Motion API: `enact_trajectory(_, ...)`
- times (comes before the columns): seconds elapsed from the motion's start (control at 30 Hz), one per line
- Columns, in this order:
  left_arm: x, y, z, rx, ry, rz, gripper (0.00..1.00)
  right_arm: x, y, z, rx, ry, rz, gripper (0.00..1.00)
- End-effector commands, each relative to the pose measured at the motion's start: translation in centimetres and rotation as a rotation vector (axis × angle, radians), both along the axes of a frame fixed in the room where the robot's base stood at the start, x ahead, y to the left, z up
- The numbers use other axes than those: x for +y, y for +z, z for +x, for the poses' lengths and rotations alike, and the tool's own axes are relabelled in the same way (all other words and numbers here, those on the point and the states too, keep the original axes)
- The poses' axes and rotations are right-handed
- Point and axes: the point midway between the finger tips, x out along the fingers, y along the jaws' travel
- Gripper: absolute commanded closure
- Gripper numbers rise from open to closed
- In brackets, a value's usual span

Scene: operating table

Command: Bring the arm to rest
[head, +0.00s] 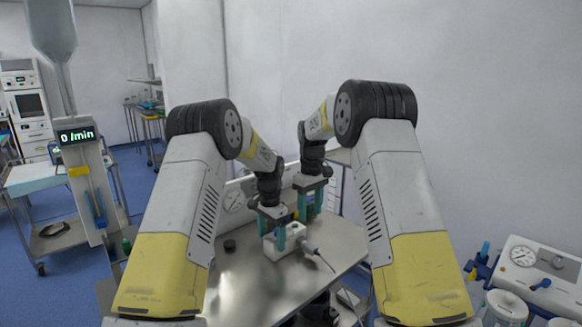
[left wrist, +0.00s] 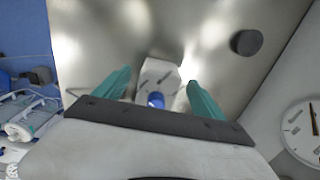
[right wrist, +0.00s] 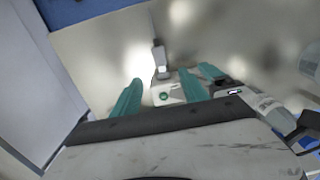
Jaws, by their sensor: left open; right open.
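My left gripper (head: 273,232) is above the metal table, its teal fingers apart on either side of a white box (head: 291,252). The left wrist view shows open fingers (left wrist: 158,90) with a white block and blue cap (left wrist: 156,100) between them; contact cannot be told. My right gripper (head: 310,204) is just behind and to the right, pointing down. In the right wrist view its fingers (right wrist: 172,88) are apart, with a white box with a green round mark (right wrist: 168,93) in the gap. I see nothing held by either gripper.
A grey connector with a cable (head: 310,248) is at the box's right side. A dark round puck (head: 230,245) lies on the metal table (head: 245,282) at left. A gauge panel (head: 234,198) stands behind. A display stand (head: 88,180) is left; a gauge unit (head: 540,270) is right.

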Motion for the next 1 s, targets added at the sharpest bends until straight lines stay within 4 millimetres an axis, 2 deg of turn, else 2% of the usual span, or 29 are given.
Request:
enact_trajectory(0.03,0.0,1.3,0.1,-0.003,0.0,-0.001,0.2,0.0,0.0,0.0,0.0,0.0,0.0,0.48)
enact_trajectory(0.2,0.0,4.7,0.1,-0.003,0.0,-0.001,0.2,0.0,0.0,0.0,0.0,0.0,0.0,0.48)
enact_trajectory(0.43,0.0,7.1,0.0,-0.002,0.001,-0.001,0.2,0.0,0.1,-0.1,-0.001,-0.002,0.001,0.48)
enact_trajectory(0.57,0.6,9.4,-0.9,-0.023,0.029,-0.011,0.2,-0.7,2.0,-0.9,-0.022,-0.03,0.017,0.48)
enact_trajectory(0.67,1.5,12.8,-2.7,-0.061,0.083,-0.031,0.2,-1.8,5.1,-2.8,-0.057,-0.082,0.047,0.48)
enact_trajectory(0.77,2.7,16.7,-5.6,-0.108,0.158,-0.06,0.2,-3.2,8.6,-5.8,-0.1,-0.153,0.087,0.48)
enact_trajectory(0.9,4.3,21.3,-10.4,-0.173,0.268,-0.107,0.2,-4.8,12.7,-10.7,-0.163,-0.248,0.143,0.48)
enact_trajectory(1.0,5.3,23.7,-14.2,-0.218,0.344,-0.144,0.2,-5.8,14.9,-14.5,-0.208,-0.314,0.182,0.48)
